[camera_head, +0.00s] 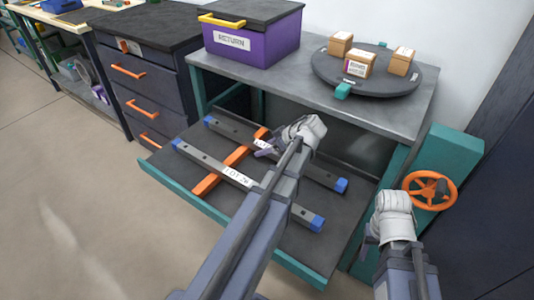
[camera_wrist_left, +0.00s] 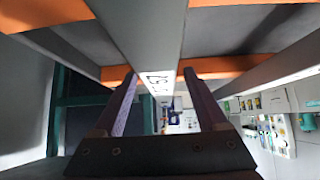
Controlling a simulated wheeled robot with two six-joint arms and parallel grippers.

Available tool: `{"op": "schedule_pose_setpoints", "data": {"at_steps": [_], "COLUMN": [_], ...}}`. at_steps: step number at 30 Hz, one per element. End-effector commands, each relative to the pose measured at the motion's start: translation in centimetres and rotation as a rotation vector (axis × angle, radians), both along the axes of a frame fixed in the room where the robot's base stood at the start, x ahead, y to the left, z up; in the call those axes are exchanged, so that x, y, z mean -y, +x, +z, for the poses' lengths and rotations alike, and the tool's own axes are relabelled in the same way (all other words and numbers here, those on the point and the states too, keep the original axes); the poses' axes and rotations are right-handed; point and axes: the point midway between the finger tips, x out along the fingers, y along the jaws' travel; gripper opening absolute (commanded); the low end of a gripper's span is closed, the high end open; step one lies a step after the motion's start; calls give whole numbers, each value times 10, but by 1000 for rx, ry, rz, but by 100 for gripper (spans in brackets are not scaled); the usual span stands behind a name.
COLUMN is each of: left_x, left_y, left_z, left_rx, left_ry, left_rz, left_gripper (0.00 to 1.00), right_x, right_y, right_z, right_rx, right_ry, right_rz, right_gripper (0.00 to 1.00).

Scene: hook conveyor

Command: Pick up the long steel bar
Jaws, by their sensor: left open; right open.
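Two long grey steel bars with blue end caps lie roughly parallel on the dark tray: a rear bar (camera_head: 310,170) and a front bar (camera_head: 205,162), each with a white label. My left gripper (camera_head: 264,151) is open over the middle of the rear bar, beside its label, which it partly covers. In the left wrist view a labelled bar (camera_wrist_left: 150,45) runs between the two open fingers (camera_wrist_left: 160,80); I cannot tell whether they touch it. My left arm hides part of the front bar. My right gripper (camera_head: 369,241) is open, at the right, away from the bars.
An orange strip (camera_head: 208,184) crosses the bars. The tray has a teal rim (camera_head: 190,208) and sits below a grey table (camera_head: 290,80) with a purple bin (camera_head: 250,42) and a turntable (camera_head: 390,83) of boxes. An orange handwheel (camera_head: 413,201) stands near my right gripper.

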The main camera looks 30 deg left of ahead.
Motion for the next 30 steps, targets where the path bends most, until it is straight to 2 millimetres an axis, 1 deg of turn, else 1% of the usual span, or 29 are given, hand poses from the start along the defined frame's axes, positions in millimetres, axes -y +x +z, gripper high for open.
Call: {"op": "schedule_pose_setpoints", "data": {"at_steps": [2,3,22,23,30], "left_x": [0,0,0,0,0], "left_y": [0,0,0,0,0], "left_z": [1,1,1,1,1], "left_rx": [0,0,0,0,0], "left_ry": [0,0,0,0,0], "left_rz": [0,0,0,0,0], "left_gripper": [75,73,2,0,0], "right_x": [0,0,0,0,0], "right_y": [0,0,0,0,0], "right_z": [1,1,1,1,1], "right_rx": [0,0,0,0,0], "right_ry": [0,0,0,0,0], "right_rz": [0,0,0,0,0], "right_gripper": [50,50,50,50,50]}}
